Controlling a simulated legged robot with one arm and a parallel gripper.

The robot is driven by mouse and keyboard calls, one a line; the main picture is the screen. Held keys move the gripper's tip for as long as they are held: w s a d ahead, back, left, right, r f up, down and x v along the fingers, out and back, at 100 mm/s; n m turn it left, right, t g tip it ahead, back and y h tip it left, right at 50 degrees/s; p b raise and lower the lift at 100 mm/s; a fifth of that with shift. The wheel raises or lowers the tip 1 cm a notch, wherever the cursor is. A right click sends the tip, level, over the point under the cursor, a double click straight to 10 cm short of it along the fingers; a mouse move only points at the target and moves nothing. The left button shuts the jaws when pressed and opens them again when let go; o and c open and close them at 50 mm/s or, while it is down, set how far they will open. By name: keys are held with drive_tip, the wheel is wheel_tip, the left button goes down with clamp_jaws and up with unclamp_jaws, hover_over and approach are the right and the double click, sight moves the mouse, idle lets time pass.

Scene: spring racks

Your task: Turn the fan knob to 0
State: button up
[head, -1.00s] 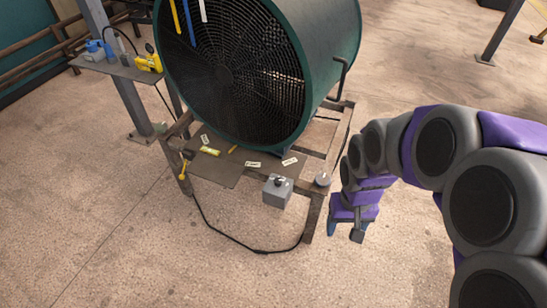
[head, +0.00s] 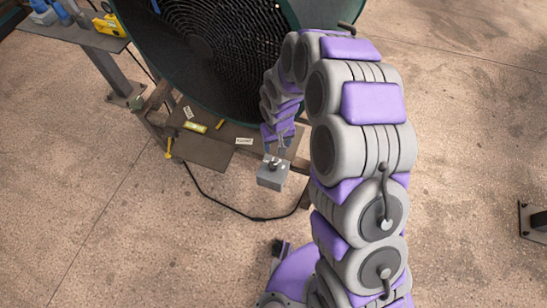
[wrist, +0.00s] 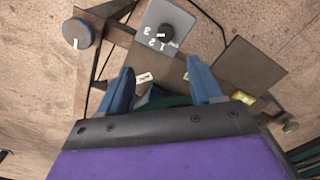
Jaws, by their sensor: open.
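The grey control box (head: 270,180) hangs at the front edge of the fan's stand in the head view. Its dark round fan knob (wrist: 166,33) shows in the wrist view, with the white digits 1, 2 and 3 beside it. I cannot read a 0 or tell which digit the knob points at. My gripper (wrist: 161,72) is open and empty, its two blue fingers apart and aimed toward the box. In the head view my gripper (head: 281,143) is just above and behind the box. Contact with the knob is not visible.
The large green fan (head: 205,45) stands behind the box. A brown plate (head: 200,152) with labels lies beside it. A round grey disc (wrist: 78,33) sits on the frame. A black cable (head: 225,207) runs along the floor. A side shelf (head: 75,36) holds tools.

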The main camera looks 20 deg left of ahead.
drive_tip(key=b, duration=0.2)
hover_over(273, 164)
drive_tip(key=a, duration=0.1)
wheel_tip(273, 164, down, 11)
drive_tip(key=shift+s+a+r, duration=0.1)
drive_tip(key=f, duration=0.1)
drive_tip(key=d+f, duration=0.1)
drive_tip(key=f, duration=0.1)
drive_tip(key=d+f+b, duration=0.1)
drive_tip(key=shift+d+f, duration=0.1)
drive_tip(key=shift+f, duration=0.5)
drive_tip(key=shift+a+f, duration=0.4)
drive_tip(key=shift+a, duration=0.5)
drive_tip(key=shift+d+r, duration=0.2)
drive_tip(key=shift+d, duration=0.5)
drive_tip(key=c, duration=0.5)
drive_tip(key=shift+a+f, duration=0.1)
drive_tip(key=shift+a, duration=0.2)
drive_tip(key=c, duration=0.5)
